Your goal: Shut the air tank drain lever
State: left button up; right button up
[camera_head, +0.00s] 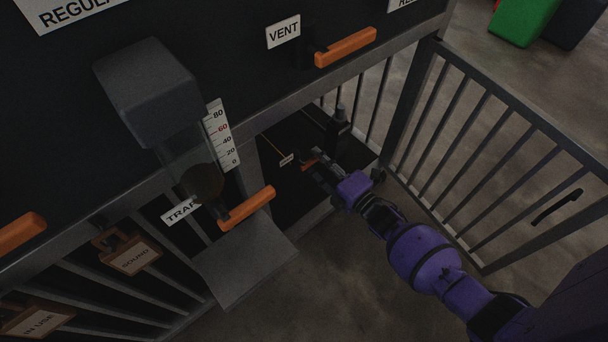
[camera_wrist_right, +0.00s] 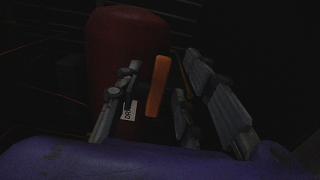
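The air tank drain lever is orange. In the head view only a small orange piece of it (camera_head: 308,165) shows, low inside the dark frame, just beyond my right gripper (camera_head: 322,172). In the right wrist view the lever (camera_wrist_right: 158,86) stands nearly upright between the spread fingers of my right gripper (camera_wrist_right: 150,100). The fingers look open, with gaps on both sides of the lever; I cannot tell whether any finger touches it. Behind it is the dark red tank (camera_wrist_right: 125,45), with a small white tag (camera_wrist_right: 129,111) below left of the lever. My left gripper is not in view.
Other orange levers are the VENT one (camera_head: 345,47), the TRAP one (camera_head: 247,208) and one at far left (camera_head: 20,232). A grey sloped plate (camera_head: 245,265) lies near the TRAP lever. A barred gate (camera_head: 490,150) stands right of my right arm. Open floor lies below.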

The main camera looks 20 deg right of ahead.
jog(key=p+v, duration=0.1)
jog(key=v, duration=0.6)
jog(key=shift+p, duration=0.3)
